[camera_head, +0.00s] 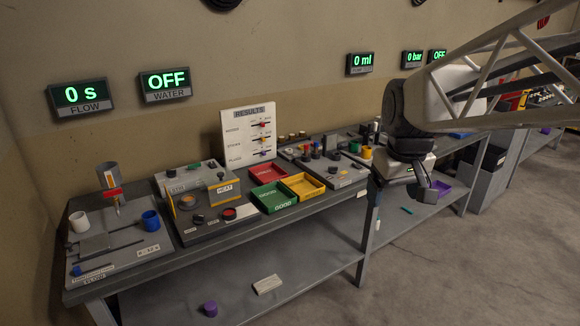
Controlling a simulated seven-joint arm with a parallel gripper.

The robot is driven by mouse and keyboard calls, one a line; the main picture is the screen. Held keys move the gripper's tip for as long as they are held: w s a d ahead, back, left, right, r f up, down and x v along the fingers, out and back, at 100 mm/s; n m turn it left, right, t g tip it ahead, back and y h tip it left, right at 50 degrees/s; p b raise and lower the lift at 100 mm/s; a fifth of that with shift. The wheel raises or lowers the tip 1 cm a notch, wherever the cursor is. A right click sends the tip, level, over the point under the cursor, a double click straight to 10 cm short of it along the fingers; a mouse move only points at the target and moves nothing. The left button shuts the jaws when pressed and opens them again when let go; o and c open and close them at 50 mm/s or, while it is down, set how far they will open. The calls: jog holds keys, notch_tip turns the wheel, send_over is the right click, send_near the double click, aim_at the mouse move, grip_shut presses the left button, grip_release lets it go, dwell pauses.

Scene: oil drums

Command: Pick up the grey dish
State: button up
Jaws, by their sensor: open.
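I cannot make out a grey dish for certain. A small round dish-like thing (186,202) with a brownish middle sits on the heat station at the left of the bench; its rim colour is hard to tell. My gripper (428,188) hangs at the right, in front of the bench's front edge, pointing down, with its jaws open and nothing seen between them. It is well apart from the heat station. My arm hides part of the bench's right side.
The long grey bench (330,203) holds red (267,173), green (272,197) and yellow (302,186) trays, a results board (249,133), a blue cup (151,221) and a white cup (78,222). A purple piece (210,309) lies on the lower shelf. The floor in front is clear.

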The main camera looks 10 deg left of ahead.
jog(key=w+a+n, duration=0.4)
jog(key=w+a, duration=1)
jog(key=w, duration=0.1)
jog(key=n+g, duration=0.2)
jog(key=n, duration=0.9)
send_over(186, 198)
jog(key=f, duration=2.2)
jog(key=shift+w+d+f, duration=0.15)
jog(key=shift+w+d, duration=0.05)
jog(key=shift+d, duration=0.15)
jog(key=shift+s+a+f, duration=0.1)
jog(key=shift+a+f, duration=0.1)
jog(key=shift+a, duration=0.2)
jog(key=shift+f, duration=1.3)
jog(key=shift+f, duration=2.6)
